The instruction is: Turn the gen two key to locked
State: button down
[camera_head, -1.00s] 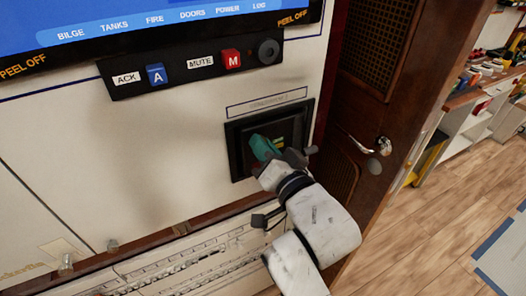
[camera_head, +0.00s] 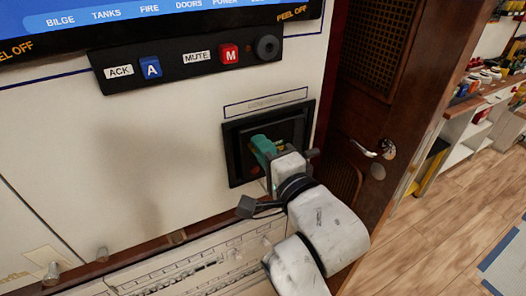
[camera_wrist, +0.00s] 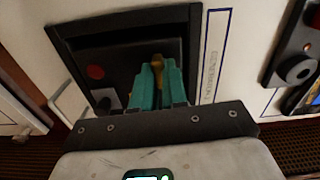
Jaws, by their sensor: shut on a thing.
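The gen two key (camera_wrist: 157,66) is a brass-yellow piece in a black recessed panel (camera_wrist: 75,38). In the head view the panel (camera_head: 232,158) sits on the white wall left of a wooden door, under a label too blurred to read. My gripper (camera_wrist: 157,85), with teal fingers, is shut on the key. In the head view the teal fingers (camera_head: 262,146) reach into the recess and hide the key. The key's position markings cannot be read.
A red round part (camera_wrist: 95,72) is in the recess beside the fingers. Above the panel is a black strip with a blue A button (camera_head: 150,67), a red M button (camera_head: 229,54) and a round knob (camera_head: 267,47). The brown door (camera_head: 375,95) with its handle (camera_head: 365,149) stands close right.

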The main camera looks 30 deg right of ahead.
jog(key=shift+f+m, duration=0.1)
jog(key=shift+m, duration=0.4)
jog(key=c, duration=1.2)
grip_release()
jog(key=shift+o, duration=0.2)
jog(key=s+p, duration=0.2)
jog(key=s, duration=0.8)
jog(key=shift+s, duration=0.4)
